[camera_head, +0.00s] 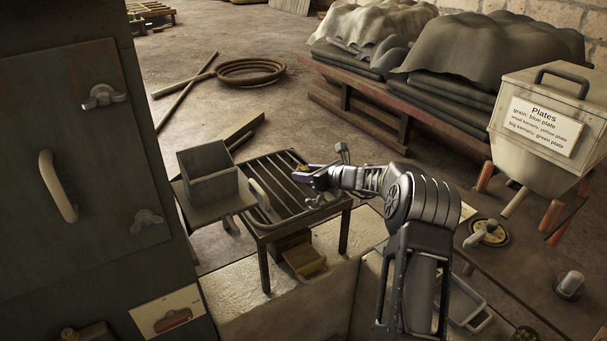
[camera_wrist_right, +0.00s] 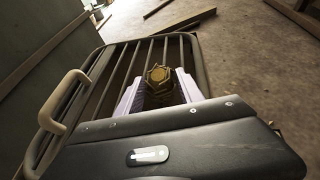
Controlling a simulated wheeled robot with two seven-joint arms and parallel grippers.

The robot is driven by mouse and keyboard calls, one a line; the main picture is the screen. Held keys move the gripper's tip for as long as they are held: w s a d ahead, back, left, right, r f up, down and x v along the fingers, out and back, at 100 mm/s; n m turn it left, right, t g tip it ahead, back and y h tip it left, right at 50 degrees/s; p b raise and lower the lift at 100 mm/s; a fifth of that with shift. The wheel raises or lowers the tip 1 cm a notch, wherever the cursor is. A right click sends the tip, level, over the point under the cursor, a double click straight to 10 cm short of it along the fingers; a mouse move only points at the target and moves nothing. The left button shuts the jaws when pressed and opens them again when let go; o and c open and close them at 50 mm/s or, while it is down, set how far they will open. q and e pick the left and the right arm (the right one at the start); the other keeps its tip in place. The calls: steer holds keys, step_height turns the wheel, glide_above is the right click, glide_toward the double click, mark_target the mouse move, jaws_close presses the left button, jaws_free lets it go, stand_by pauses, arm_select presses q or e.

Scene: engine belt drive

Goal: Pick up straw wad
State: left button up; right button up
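A small brownish-yellow lump, which looks like the straw wad (camera_wrist_right: 158,74), sits at the slatted rack in the right wrist view, between the tips of my right gripper (camera_wrist_right: 158,88). The two pale fingers stand apart on either side of it, with what look like narrow gaps. Its lower part is hard to make out. In the head view my right gripper (camera_head: 303,181) is low over the right part of the slatted rack (camera_head: 275,172), with a small yellowish bit of the lump showing by the fingertips. My left gripper is not in view.
A grey open box (camera_head: 208,176) stands at the rack's left, beside a curved handle (camera_head: 262,194). A yellowish block (camera_head: 303,260) lies below the rack. A dark cabinet (camera_head: 90,150) fills the left. A hopper labelled Plates (camera_head: 540,125) stands right. Floor behind the rack is partly clear.

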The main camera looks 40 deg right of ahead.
mark_target(307, 171)
jaws_close()
steer(key=shift+r, duration=0.1)
stand_by(0.3)
step_height(307, 171, up, 10)
steer(key=shift+f, duration=0.1)
stand_by(0.3)
stand_by(0.5)
